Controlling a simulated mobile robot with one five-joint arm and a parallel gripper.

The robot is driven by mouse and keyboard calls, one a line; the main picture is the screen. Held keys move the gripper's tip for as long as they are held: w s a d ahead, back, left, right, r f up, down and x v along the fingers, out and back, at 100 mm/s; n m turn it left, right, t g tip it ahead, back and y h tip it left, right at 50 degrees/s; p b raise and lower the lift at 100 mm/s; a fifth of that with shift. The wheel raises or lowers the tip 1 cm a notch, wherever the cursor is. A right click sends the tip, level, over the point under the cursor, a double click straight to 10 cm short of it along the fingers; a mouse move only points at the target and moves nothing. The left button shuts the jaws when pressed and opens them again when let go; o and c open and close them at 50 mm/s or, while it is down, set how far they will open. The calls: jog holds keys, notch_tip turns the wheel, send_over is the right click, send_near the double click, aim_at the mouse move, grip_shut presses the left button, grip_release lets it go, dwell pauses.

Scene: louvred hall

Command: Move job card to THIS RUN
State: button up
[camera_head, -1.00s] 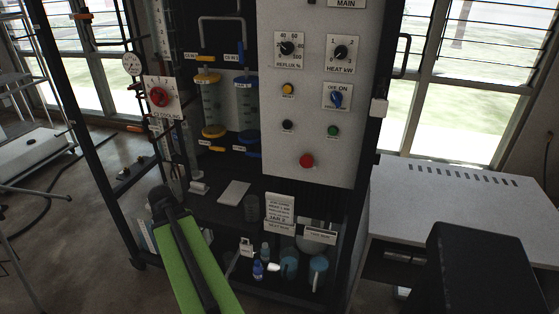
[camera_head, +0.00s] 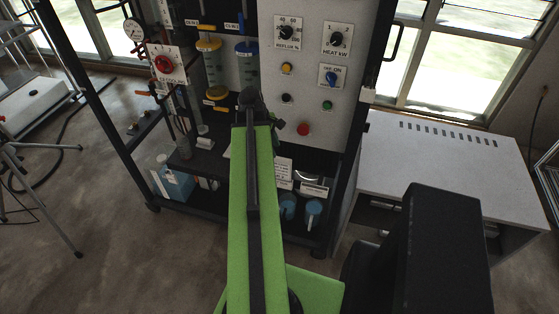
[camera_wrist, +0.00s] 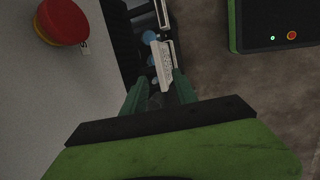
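The white printed job card (camera_head: 283,170) stands at the rack's lower shelf in the head view, partly hidden by my arm. The white label holder (camera_head: 313,188) is just to its right; its lettering is too small to read. In the wrist view a pale card with print (camera_wrist: 163,62), apparently the job card, lies just ahead of and between the fingertips. My gripper (camera_wrist: 160,84) is open, its two green fingers apart on either side of the card's near end. Contact cannot be told.
The control panel (camera_head: 303,75) rises behind, with a red button (camera_head: 303,129); the button also shows close at the wrist view's left (camera_wrist: 62,22). Blue-topped vessels (camera_head: 312,208) stand below. A white bench (camera_head: 440,165) is at right.

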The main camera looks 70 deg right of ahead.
aim_at(279, 158)
jog(key=b+x, duration=0.7)
jog(key=x, duration=0.1)
jog(key=shift+f, duration=0.25)
jog(key=shift+r, duration=0.1)
grip_shut()
dwell(1.0)
